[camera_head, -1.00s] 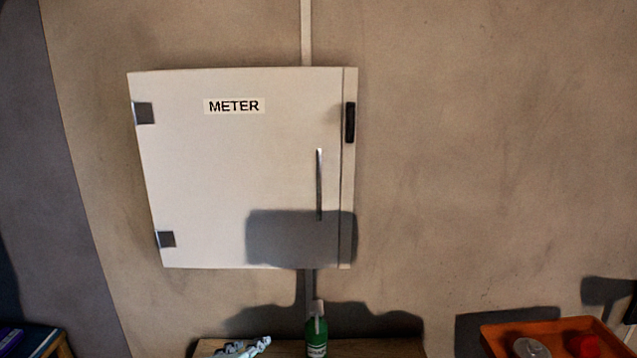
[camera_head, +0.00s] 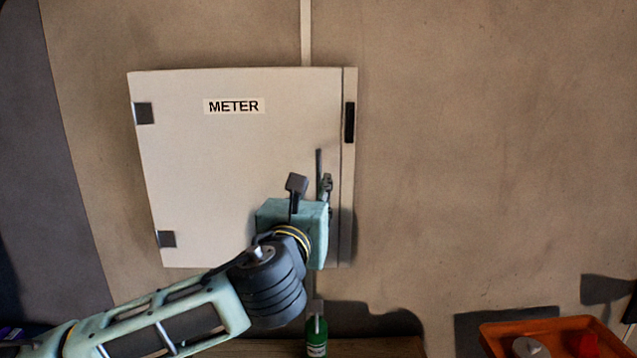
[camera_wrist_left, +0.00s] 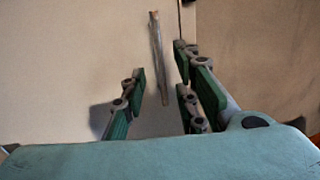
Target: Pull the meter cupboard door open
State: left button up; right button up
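The meter cupboard (camera_head: 200,165) hangs on the wall, with its white door shut flush and a METER label on it. Two hinges show on its left side. A thin upright metal handle (camera_head: 319,163) is near the door's right edge; its lower part is hidden by my left gripper. My left gripper (camera_head: 326,188) is in front of the door's lower right part, at the handle. In the left wrist view its fingers (camera_wrist_left: 160,88) are apart and empty. The handle (camera_wrist_left: 157,50) shows ahead, running down between them; contact cannot be made out. My right gripper is not in view.
A green bottle (camera_head: 317,336) stands on a wooden surface (camera_head: 375,347) below the cupboard. An orange tray (camera_head: 495,342) with a grey round thing and a red thing is at lower right. The wall right of the cupboard is clear.

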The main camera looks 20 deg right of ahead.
aim_at(318, 184)
pick_arm(q)
jog(key=p+x, duration=0.2)
jog(key=x, duration=0.3)
jog(key=shift+w+d, duration=0.15)
jog(key=shift+w, duration=0.15)
jog(key=shift+p+x, duration=0.4)
jog(key=shift+x, duration=0.35)
jog(key=shift+c, duration=0.4)
grip_shut()
